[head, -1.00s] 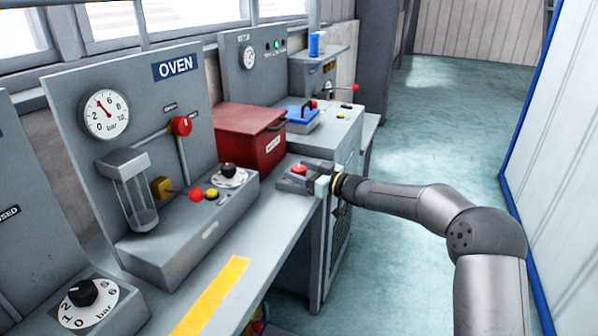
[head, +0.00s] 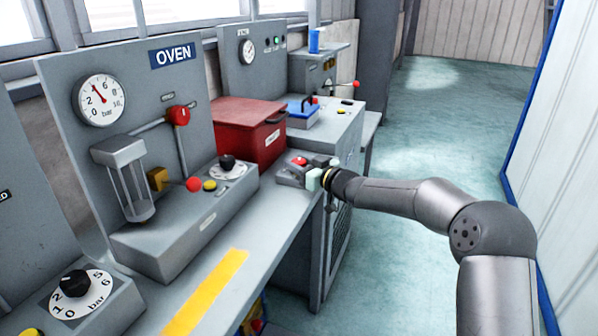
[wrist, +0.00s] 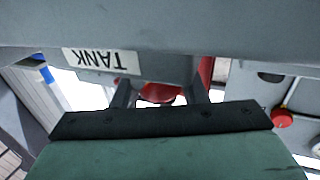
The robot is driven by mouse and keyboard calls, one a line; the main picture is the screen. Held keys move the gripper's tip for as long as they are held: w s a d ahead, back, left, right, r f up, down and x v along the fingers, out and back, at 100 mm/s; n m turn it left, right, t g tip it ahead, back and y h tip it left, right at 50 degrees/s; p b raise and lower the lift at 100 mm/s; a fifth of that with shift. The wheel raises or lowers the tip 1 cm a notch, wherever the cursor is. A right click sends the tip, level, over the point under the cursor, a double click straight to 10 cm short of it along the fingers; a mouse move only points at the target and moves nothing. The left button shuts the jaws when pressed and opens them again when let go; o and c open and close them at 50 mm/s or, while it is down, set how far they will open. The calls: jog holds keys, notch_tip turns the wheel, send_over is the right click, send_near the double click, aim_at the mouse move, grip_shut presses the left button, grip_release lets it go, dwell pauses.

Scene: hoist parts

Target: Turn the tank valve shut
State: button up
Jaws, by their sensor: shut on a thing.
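In the wrist view, two dark fingers (wrist: 158,92) stand on either side of a red knob, the tank valve (wrist: 160,94). The gripper is shut on it. A grey panel with an upside-down TANK label (wrist: 101,60) crosses the top of the wrist view, close to the fingers. Most of the valve is hidden behind the gripper body, and its turn angle cannot be read.
The oven unit (head: 180,228) with its gauge (head: 100,99) and red-knobbed levers stands to the left. The floor (head: 440,125) to the right is clear, up to a white wall.

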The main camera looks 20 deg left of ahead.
jog(key=m+t+b, duration=0.1)
jog(key=b, duration=0.1)
jog(key=m+t+h+b, duration=0.1)
jog(key=b, duration=0.1)
jog(key=shift+f+t+b, duration=0.3)
jog(key=shift+r+m+t+h+b, duration=0.15)
jog(key=shift+m+t+h+b, duration=0.15)
jog(key=shift+t+h+b, duration=0.15)
jog(key=shift+r, duration=0.15)
jog(key=o, duration=1)
jog(key=shift+c, duration=0.2)
jog(key=p+v, duration=0.2)
jog(key=v, duration=1.5)
jog(key=shift+s+d, duration=0.15)
jog(key=shift+s, duration=0.05)
jog(key=shift+r, duration=0.1)
